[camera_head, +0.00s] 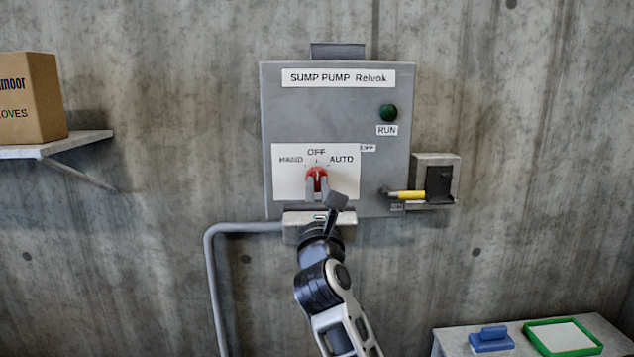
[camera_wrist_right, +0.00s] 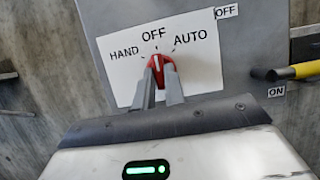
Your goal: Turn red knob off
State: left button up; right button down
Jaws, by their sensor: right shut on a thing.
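The red knob (camera_head: 317,174) sits on a white label plate (camera_head: 285,183) marked HAND, OFF and AUTO, low on the grey sump pump panel (camera_head: 330,115). My right gripper (camera_head: 317,186) reaches up from below, its fingers on both sides of the knob and shut on it. In the right wrist view the red knob (camera_wrist_right: 157,64) shows between the fingertips of the right gripper (camera_wrist_right: 159,76). Its white pointer mark looks roughly upright, toward OFF. The fingers hide part of the knob. My left gripper is not in view.
A green RUN light (camera_head: 388,112) is at the panel's upper right. A yellow-handled lever (camera_head: 408,195) juts beside the switch box (camera_head: 440,178) at right. A shelf (camera_head: 85,143) with a cardboard box (camera_head: 30,98) is at left. A table (camera_head: 455,340) stands lower right.

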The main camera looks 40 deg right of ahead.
jog(key=shift+f, duration=0.15)
jog(key=c, duration=1.5)
grip_release()
jog(key=shift+o, duration=0.2)
